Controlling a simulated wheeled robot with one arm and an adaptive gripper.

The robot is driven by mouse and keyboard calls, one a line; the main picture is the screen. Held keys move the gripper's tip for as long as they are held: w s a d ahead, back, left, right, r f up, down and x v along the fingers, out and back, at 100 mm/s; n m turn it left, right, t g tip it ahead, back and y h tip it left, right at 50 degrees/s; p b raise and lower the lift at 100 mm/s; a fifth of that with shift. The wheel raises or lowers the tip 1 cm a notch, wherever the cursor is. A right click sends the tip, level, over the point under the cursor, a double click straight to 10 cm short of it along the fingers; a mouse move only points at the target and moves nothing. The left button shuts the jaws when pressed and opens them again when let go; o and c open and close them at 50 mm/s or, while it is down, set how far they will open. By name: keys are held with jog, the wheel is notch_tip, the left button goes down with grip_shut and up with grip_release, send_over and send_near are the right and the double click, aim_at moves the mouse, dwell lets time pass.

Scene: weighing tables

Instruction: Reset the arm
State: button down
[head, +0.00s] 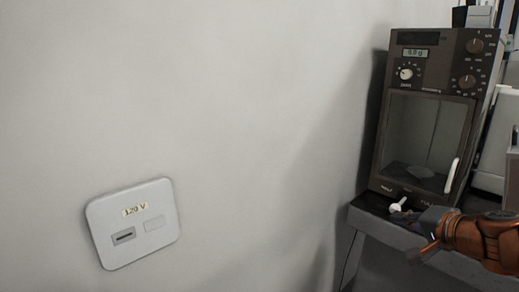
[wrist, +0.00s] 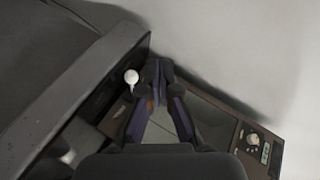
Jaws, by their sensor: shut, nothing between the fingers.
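My gripper (head: 430,247) is at the lower right of the head view, on an orange arm, in front of the table edge and below the weighing machine (head: 379,150). In the wrist view my gripper (wrist: 158,70) has its fingers together with nothing between them. The machine is a dark brown box with a glass door, a white handle, several knobs and a small display. A white knob-like piece (head: 398,205) sticks out at its base, close to my gripper. It also shows just left of the fingers in the wrist view (wrist: 131,76).
The grey table (head: 372,218) carries the machine and has its edge near my gripper. A white wall plate (head: 133,224) marked 120 V is at the lower left. The wall (head: 220,100) between them is bare. Pale equipment (head: 497,140) stands at the right edge.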

jog(key=s+a+r+n+g+y+p, duration=0.1)
jog(key=s+a+n+g+p, duration=0.35)
jog(key=a, duration=0.55)
jog(key=s+a+r+n+g+y+p, duration=0.25)
jog(key=s+a+p, duration=0.25)
jog(key=a, duration=0.5)
jog(key=s+d+r+n+g+h+p, duration=0.1)
jog(key=s+r+n+g+h+p, duration=0.1)
jog(key=s+p, duration=0.3)
jog(key=s+d+r+n+g+h+p, duration=0.1)
jog(key=s+g+h+p, duration=0.3)
jog(key=s, duration=1)
jog(key=shift+r+n+g+p, duration=0.4)
jog(key=shift+r+g+p, duration=0.3)
jog(key=shift+p, duration=0.55)
jog(key=shift+f+h, duration=0.1)
jog(key=shift+h, duration=0.15)
